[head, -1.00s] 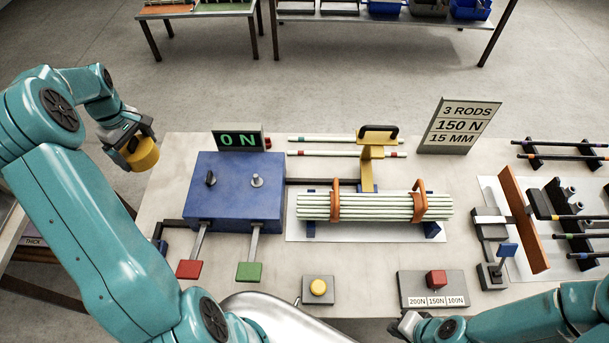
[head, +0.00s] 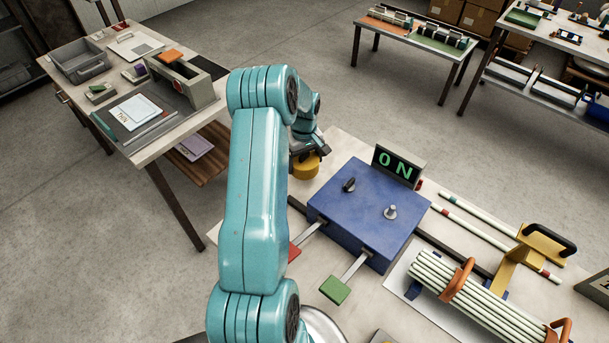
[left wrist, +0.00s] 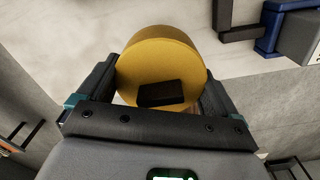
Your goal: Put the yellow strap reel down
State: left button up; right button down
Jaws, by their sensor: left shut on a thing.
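The yellow strap reel (head: 306,167) is a short yellow cylinder, near the table's left edge beside the blue box. My left gripper (head: 308,157) is shut on it, partly hidden behind my left arm. In the left wrist view the reel (left wrist: 160,55) sits between the two dark fingers, its round face with a dark rectangular patch towards the camera. The pale tabletop shows past it; I cannot tell whether the reel touches it. My right gripper is not in view.
The blue box (head: 366,215) with its display (head: 397,167) stands just right of the reel. Red (head: 294,252) and green (head: 335,290) pedals stick out in front. Bundled rods (head: 470,298) lie at right. A side table (head: 70,72) with a grey bin (head: 82,62) stands at left.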

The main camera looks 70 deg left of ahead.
pick_arm(q)
notch_tip(320, 180, down, 5)
jog(key=shift+r+b, duration=0.1)
jog(key=shift+b, duration=1.15)
jog(key=shift+f, duration=0.4)
jog(key=shift+r, duration=0.1)
jog(key=o, duration=0.9)
jog(key=shift+f, duration=0.2)
